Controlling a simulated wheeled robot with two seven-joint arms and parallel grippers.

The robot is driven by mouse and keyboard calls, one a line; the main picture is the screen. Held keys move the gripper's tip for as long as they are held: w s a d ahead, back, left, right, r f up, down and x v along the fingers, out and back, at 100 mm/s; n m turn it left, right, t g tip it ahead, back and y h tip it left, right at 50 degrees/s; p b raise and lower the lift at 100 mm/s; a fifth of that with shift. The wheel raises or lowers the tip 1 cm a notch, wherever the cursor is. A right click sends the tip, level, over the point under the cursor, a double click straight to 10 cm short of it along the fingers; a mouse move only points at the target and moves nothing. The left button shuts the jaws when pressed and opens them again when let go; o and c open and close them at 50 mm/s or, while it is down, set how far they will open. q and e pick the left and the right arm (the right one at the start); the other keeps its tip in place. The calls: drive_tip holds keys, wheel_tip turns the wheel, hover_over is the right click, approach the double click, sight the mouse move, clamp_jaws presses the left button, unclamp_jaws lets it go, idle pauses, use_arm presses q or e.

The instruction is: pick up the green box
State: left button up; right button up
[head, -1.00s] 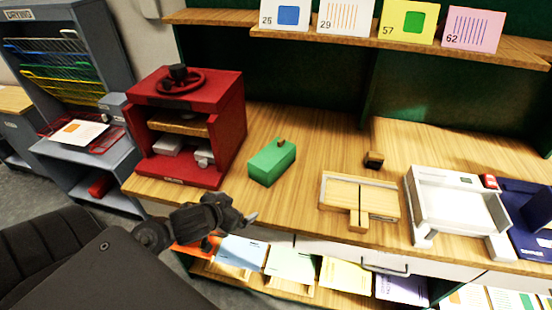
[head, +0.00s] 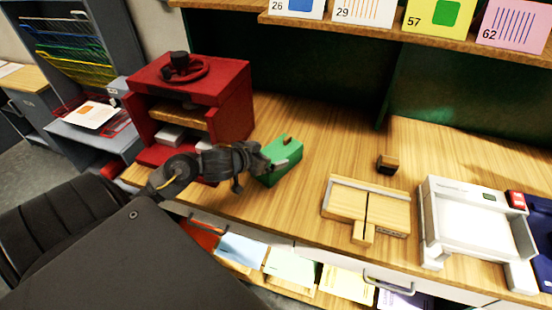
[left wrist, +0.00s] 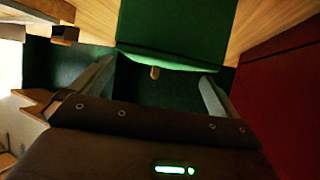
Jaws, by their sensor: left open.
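The green box (head: 285,165) sits on the wooden worktop, just right of the red press, with a small brown knob on top. My left gripper (head: 277,163) is at the box's left side, with its fingers over or beside that end. In the left wrist view the green box (left wrist: 177,32) fills the top middle, its knob pointing down the picture. The open fingers of the left gripper (left wrist: 155,85) stand apart below it, with nothing held between them. I cannot tell whether they touch the box. My right gripper is not in view.
A red press (head: 190,100) stands close to the left of the box. To the right are a wooden board fixture (head: 345,203), a small dark-and-wood block (head: 387,165) and a white tray (head: 470,205). A card shelf (head: 350,30) runs above. Worktop between box and board is clear.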

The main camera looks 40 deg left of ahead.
sight(276, 152)
use_arm(q)
drive_tip(key=shift+x, duration=2.6)
drive_tip(key=shift+r, duration=0.1)
